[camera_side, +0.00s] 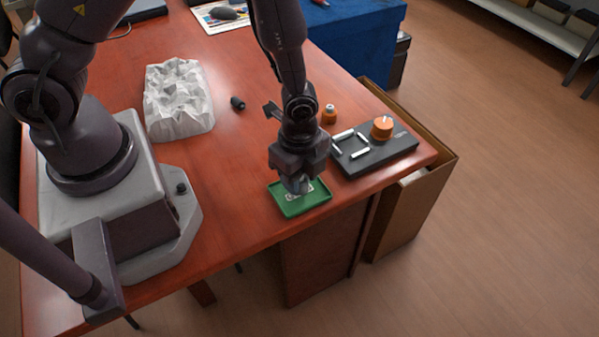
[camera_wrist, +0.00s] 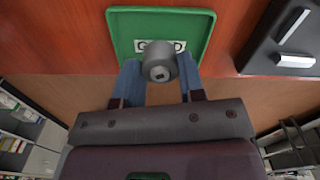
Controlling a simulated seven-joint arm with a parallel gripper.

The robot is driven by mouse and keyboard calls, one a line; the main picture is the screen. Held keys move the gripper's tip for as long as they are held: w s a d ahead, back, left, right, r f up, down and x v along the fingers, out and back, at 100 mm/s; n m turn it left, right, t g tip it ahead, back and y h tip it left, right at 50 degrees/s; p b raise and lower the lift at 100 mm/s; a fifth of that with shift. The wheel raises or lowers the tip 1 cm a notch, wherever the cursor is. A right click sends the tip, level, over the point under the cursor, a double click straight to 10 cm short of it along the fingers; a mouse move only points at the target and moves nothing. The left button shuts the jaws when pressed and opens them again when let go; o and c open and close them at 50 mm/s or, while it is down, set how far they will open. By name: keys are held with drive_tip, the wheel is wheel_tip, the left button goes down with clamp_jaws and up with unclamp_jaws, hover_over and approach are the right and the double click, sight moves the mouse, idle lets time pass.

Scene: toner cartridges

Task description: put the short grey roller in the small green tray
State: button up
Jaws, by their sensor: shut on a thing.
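The small green tray (camera_side: 301,206) lies near the table's front edge, with a white label inside it. In the wrist view the green tray (camera_wrist: 117,25) spreads behind the fingers, and its label is partly covered. My gripper (camera_side: 298,186) points down over the tray. In the wrist view my gripper (camera_wrist: 161,78) is shut on the short grey roller (camera_wrist: 160,62), a grey cylinder seen end-on between the bluish fingers. The roller is over the tray area; I cannot tell whether it touches the floor of the tray. In the side view the fingers mostly hide the roller.
A dark board (camera_side: 375,155) with white bars and an orange knob (camera_side: 382,128) lies right of the tray. A small orange bottle (camera_side: 329,114) stands behind it. A dark short cylinder (camera_side: 237,103) and a white crumpled block (camera_side: 178,98) lie to the left. An open cardboard box (camera_side: 412,205) stands beside the table.

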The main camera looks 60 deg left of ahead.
drive_tip(key=shift+f, duration=0.5)
idle(0.8)
drive_tip(key=o, duration=1)
drive_tip(key=shift+r, duration=2.2)
